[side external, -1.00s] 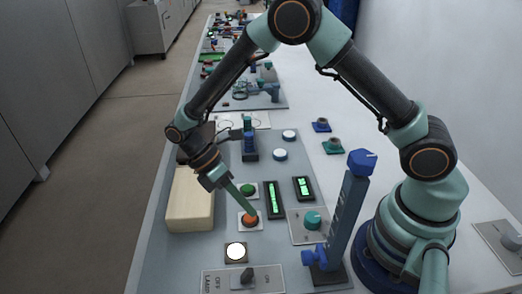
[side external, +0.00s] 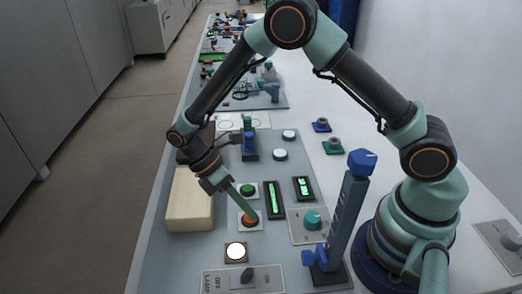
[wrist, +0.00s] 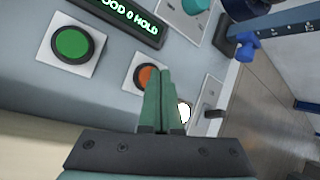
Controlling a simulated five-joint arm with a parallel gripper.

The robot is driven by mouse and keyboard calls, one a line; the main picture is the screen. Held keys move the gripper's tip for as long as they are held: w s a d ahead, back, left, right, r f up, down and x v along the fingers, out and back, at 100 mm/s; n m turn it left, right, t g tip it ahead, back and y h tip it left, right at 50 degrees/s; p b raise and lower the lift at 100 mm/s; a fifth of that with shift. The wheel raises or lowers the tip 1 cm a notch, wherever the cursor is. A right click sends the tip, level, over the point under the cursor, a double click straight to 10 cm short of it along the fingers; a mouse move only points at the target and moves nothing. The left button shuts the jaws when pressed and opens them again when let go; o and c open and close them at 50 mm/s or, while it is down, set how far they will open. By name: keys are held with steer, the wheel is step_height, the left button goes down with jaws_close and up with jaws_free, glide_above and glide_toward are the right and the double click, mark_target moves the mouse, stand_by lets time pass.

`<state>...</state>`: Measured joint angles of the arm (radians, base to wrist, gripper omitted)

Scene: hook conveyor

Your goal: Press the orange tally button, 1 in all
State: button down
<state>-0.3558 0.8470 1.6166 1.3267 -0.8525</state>
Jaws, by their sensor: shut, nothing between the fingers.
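The orange tally button (side external: 250,221) sits on a white square plate on the grey panel. In the wrist view the orange button (wrist: 146,77) is partly covered by my fingers. My gripper (side external: 250,213) is shut and empty, its green fingers slanting down to the button. The fingertips (wrist: 160,71) appear at or on the button's top; I cannot tell how far the button is pushed in.
A green button (side external: 247,190) lies just behind the orange one. A lit white button (side external: 236,252) is in front. A lit display (side external: 274,200) and a blue lever post (side external: 345,215) stand to the right. A wooden block (side external: 190,200) lies left.

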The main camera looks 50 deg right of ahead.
mark_target(247, 217)
steer(key=shift+f, duration=0.3)
steer(key=shift+r, duration=0.15)
stand_by(0.5)
steer(key=shift+r, duration=0.7)
steer(key=shift+r, duration=0.1)
steer(key=shift+r, duration=2.4)
